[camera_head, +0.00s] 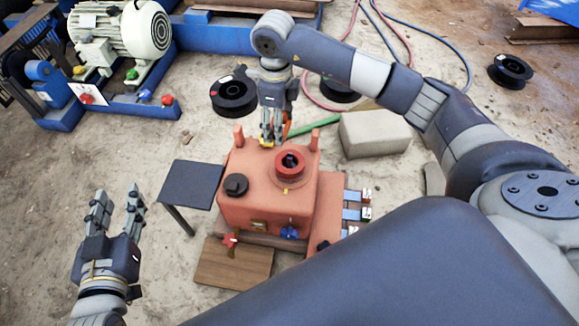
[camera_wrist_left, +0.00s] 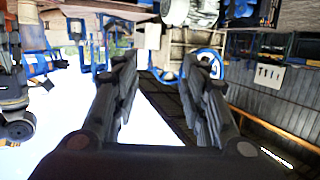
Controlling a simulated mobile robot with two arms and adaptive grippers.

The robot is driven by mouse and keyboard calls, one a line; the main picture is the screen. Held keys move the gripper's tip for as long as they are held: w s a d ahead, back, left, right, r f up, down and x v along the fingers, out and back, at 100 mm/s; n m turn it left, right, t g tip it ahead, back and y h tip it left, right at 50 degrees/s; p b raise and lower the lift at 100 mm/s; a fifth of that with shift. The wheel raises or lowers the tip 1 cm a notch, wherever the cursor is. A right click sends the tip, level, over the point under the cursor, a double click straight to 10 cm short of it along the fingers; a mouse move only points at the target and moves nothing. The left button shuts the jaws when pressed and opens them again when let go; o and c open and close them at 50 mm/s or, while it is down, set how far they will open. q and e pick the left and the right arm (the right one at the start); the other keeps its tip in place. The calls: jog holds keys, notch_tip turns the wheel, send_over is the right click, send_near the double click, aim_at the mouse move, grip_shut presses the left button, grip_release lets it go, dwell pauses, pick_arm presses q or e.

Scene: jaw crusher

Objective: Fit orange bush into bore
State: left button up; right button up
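An orange-red crusher housing (camera_head: 258,200) stands in the middle of the head view. A raised red collar (camera_head: 288,180) with a dark round opening (camera_head: 290,160) sits on its top. My right gripper (camera_head: 267,142) points down at the housing's back edge, left of the collar. Its fingers look close together; I cannot tell whether they hold anything. A small orange piece (camera_head: 287,124) shows beside them; I cannot tell if it is the bush. My left gripper (camera_head: 118,200) is open and empty, left of the housing. Its spread fingers also show in the left wrist view (camera_wrist_left: 165,75).
A dark plate on a post (camera_head: 191,184) stands between my left gripper and the housing. A black knob (camera_head: 236,184) is on the housing top. A wooden board (camera_head: 233,264) lies in front. A concrete block (camera_head: 375,134) and black spools (camera_head: 233,94) lie behind.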

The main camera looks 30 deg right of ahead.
aim_at(290, 155)
jog(key=f+m, duration=0.1)
jog(key=m, duration=0.2)
jog(key=d+f+m, duration=0.1)
jog(key=f+m, duration=0.1)
jog(key=m, duration=0.1)
jog(key=d+f+m, duration=0.1)
jog(key=f+m, duration=0.1)
jog(key=m, duration=0.1)
jog(key=shift+w+d, duration=0.2)
jog(key=shift+d, duration=0.05)
jog(key=f+m, duration=0.1)
jog(key=f, duration=0.1)
jog(key=f+m+b, duration=0.1)
jog(key=f, duration=0.1)
jog(key=d+f+m+b, duration=0.1)
jog(key=f, duration=0.2)
notch_tip(290, 155, down, 4)
jog(key=shift+a+f+b, duration=0.1)
jog(key=shift+b, duration=0.55)
pick_arm(q)
notch_tip(290, 155, up, 15)
jog(key=s+d+t+h, duration=0.1)
jog(key=t+h, duration=0.2)
jog(key=t, duration=0.5)
jog(key=shift+s+d+t, duration=0.25)
jog(key=shift+s+t, duration=0.05)
jog(key=shift+s, duration=0.05)
pick_arm(e)
jog(key=shift+f, duration=0.15)
